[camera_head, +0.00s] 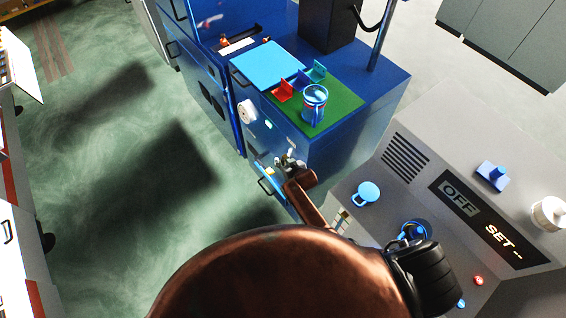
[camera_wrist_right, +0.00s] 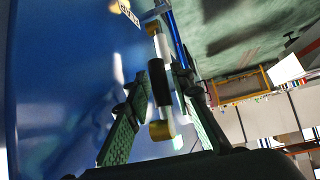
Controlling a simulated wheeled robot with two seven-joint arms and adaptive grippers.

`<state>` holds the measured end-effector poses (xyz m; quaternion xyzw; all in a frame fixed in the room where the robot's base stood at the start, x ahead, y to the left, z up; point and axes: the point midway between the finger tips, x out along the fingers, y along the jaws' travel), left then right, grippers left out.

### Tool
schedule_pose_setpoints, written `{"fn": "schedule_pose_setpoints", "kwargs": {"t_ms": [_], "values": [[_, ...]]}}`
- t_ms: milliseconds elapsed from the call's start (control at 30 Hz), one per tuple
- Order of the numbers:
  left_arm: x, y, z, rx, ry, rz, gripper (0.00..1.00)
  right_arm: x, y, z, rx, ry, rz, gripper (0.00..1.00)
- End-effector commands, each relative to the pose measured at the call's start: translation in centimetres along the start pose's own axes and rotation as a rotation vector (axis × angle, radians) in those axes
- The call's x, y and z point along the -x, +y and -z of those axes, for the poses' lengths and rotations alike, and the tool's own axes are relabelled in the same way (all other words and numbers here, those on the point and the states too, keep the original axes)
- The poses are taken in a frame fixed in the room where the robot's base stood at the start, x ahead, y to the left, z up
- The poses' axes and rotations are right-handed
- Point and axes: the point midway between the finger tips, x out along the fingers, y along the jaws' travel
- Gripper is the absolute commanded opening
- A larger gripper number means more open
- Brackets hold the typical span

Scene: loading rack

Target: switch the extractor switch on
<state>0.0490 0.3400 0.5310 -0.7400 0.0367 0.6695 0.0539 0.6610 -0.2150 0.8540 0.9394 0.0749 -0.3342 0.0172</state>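My right gripper (camera_head: 290,161) is at the front side of the blue cabinet (camera_head: 352,150), below its top edge. In the right wrist view, its green ribbed fingers (camera_wrist_right: 163,84) stand apart, with a bar with a black middle, white sections and brass-coloured ends (camera_wrist_right: 158,82) between them. A gap shows beside the bar, and I cannot tell whether either finger touches it. Nothing readable names the extractor switch, so I cannot tell if this bar is it. A small label (camera_wrist_right: 130,14) is near the bar's upper end. My left gripper is not in view.
A white round knob (camera_head: 247,111) is on the cabinet front. A grey console (camera_head: 425,135) with an OFF display (camera_head: 460,198) stands right. Open floor lies left.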

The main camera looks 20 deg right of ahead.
Motion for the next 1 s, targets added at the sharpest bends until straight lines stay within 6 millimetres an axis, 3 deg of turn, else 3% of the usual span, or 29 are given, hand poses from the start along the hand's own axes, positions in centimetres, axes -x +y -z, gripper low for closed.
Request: {"fn": "schedule_pose_setpoints", "kwargs": {"t_ms": [100,533,1000], "values": [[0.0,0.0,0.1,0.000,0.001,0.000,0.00,0.0,0.0,-0.1,0.000,-0.002,0.000,0.31],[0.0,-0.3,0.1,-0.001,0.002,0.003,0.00,0.8,0.0,-0.2,0.000,-0.001,0.000,0.31],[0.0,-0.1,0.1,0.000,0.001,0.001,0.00,8.5,0.0,-0.1,-0.001,-0.001,0.000,0.31]]}}
